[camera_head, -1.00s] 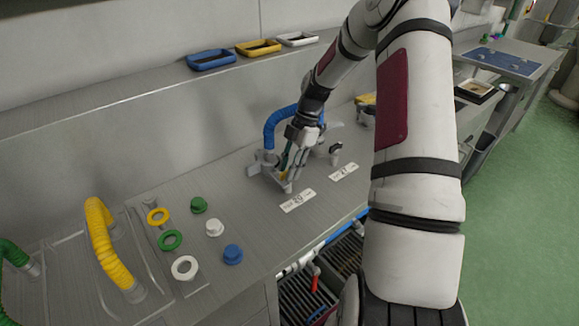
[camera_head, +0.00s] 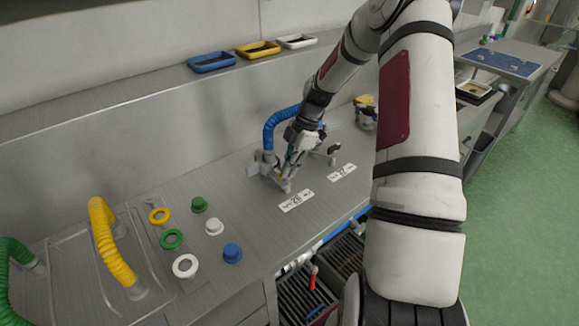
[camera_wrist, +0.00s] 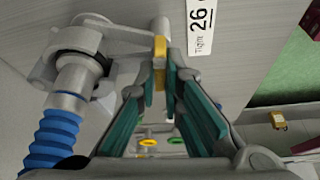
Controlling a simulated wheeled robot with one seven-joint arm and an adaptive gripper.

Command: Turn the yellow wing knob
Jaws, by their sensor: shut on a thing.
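The yellow wing knob (camera_wrist: 160,47) shows in the wrist view as a narrow yellow piece between my fingertips, beside a grey metal fitting. My gripper (camera_wrist: 160,62) has teal pads on its fingers and is shut on the knob. In the head view my gripper (camera_head: 289,172) is low at the fitting on the grey bench, and I cannot make out the knob there. A blue ribbed hose (camera_head: 272,128) joins this fitting, and it also shows at the left in the wrist view (camera_wrist: 52,135). A white label reading 26 (camera_head: 297,201) lies in front of the fitting.
A second label (camera_head: 342,172) lies to the right. Left on the bench are a yellow hose (camera_head: 105,245), a green hose (camera_head: 12,250), and several coloured rings and caps (camera_head: 232,253). Blue, yellow and white trays (camera_head: 212,60) sit on the ledge behind. Dark grates (camera_head: 303,298) lie below the bench edge.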

